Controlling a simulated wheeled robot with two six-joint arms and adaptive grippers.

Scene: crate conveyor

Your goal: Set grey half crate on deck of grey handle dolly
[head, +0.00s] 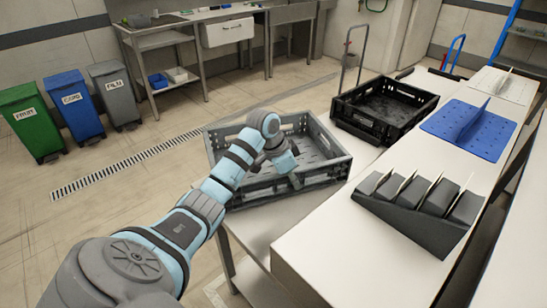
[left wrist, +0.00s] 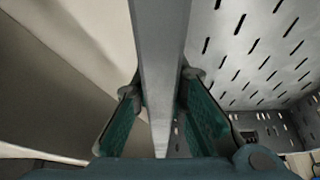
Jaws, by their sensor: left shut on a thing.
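The grey half crate (head: 325,174) sits empty on a pale low table at the middle of the head view, with slotted walls and floor. My left gripper (head: 286,168) is at its near wall. In the left wrist view, the two green-padded fingers of the gripper (left wrist: 160,92) straddle the crate's rim (left wrist: 160,45) and are shut on it, with the slotted crate floor to the right. The grey dolly handle (head: 355,45) rises behind the black crate; its deck is not clearly visible. My right gripper is out of view.
A black crate (head: 375,128) stands beyond the grey one. The white counter (head: 335,240) at right bears a dark wedge rack (head: 420,215) and a blue pegged mat (head: 485,135). A blue handle (head: 453,50) rises farther back. Bins stand at left; floor there is open.

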